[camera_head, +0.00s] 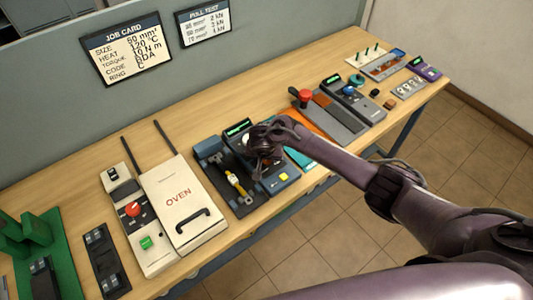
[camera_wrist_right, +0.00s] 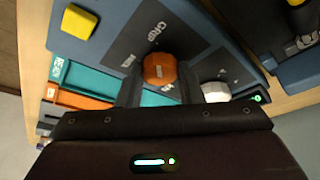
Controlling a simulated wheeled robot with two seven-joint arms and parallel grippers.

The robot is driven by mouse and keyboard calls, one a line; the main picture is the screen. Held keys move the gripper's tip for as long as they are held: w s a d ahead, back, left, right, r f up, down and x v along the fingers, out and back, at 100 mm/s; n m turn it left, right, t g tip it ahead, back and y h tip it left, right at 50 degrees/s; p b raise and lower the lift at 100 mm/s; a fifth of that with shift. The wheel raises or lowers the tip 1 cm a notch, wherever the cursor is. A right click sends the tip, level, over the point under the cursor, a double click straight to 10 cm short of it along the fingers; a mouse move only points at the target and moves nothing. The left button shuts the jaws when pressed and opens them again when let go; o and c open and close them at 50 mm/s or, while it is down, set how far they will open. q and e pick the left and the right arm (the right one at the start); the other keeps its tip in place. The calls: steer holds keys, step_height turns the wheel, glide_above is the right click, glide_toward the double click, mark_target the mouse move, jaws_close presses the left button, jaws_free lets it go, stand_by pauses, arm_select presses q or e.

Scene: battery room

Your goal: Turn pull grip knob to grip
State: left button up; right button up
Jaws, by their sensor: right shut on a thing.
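The pull tester is a blue unit with a dark panel (camera_head: 280,186), in the middle of the bench in the head view. Its orange grip knob (camera_wrist_right: 160,70) shows in the wrist view, below the printed word GRIP (camera_wrist_right: 155,30). Another label to the left of the knob is hard to read. My right gripper (camera_wrist_right: 160,84) is shut on the knob, one dark finger on each side. In the head view my right gripper (camera_head: 266,150) covers the knob. The knob's pointer is not clear. My left gripper is not in view.
A yellow button (camera_head: 284,177) and a white knob (camera_wrist_right: 215,91) are near the grip knob. Left of it lies a dark tray with a yellow piece (camera_head: 236,184), then the white oven (camera_head: 180,205). A red-knobbed unit (camera_head: 304,98) stands to the right.

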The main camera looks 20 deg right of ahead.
mark_target(266, 170)
steer(key=shift+w+d+r, duration=0.1)
steer(key=shift+w+r, duration=0.05)
steer(key=o, duration=1)
steer(key=shift+c, duration=0.2)
steer(key=shift+s+r, duration=0.2)
steer(key=shift+r, duration=0.05)
steer(key=v, duration=0.7)
steer(key=shift+p, duration=0.35)
